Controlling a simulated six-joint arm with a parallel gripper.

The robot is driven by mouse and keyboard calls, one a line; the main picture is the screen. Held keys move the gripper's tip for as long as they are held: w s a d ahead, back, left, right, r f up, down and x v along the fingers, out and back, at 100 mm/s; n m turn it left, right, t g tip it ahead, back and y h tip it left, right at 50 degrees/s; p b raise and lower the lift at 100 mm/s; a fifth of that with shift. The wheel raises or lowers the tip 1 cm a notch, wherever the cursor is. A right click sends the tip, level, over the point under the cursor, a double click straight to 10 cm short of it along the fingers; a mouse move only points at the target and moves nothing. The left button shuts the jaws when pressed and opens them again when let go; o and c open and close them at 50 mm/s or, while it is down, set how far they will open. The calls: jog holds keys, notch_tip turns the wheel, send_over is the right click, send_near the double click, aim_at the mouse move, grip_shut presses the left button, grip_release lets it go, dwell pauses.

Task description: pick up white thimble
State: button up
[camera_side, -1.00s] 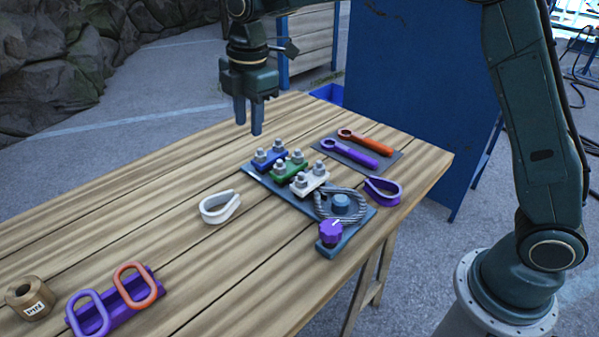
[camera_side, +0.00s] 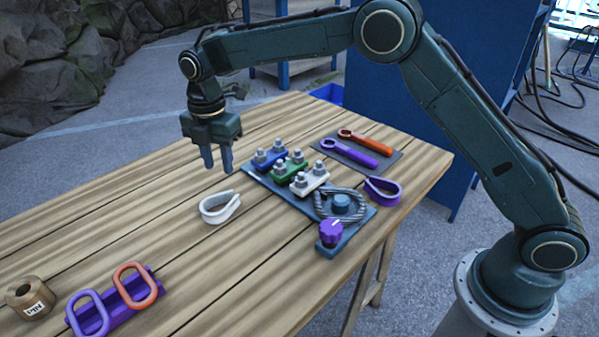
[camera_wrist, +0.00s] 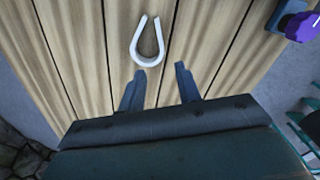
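The white thimble (camera_side: 219,208) is a teardrop-shaped loop lying on the wooden table, left of the grey base plate. My gripper (camera_side: 217,164) is above the table, just behind the thimble in the side view, with its fingers pointing down.
A grey plate (camera_side: 362,222) holds blue, green and white clamps, a cable loop and a purple knob (camera_side: 331,232). A purple thimble (camera_side: 383,190) lies to its right. Purple and orange wrenches (camera_side: 350,152) lie behind. A purple rack (camera_side: 122,304) and tape roll (camera_side: 30,298) stand front left.

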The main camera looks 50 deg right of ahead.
send_over(228, 205)
notch_tip(228, 205, down, 7)
jog(key=shift+a+f, duration=0.1)
jog(key=shift+f, duration=0.1)
jog(key=shift+f, duration=2.6)
grip_shut()
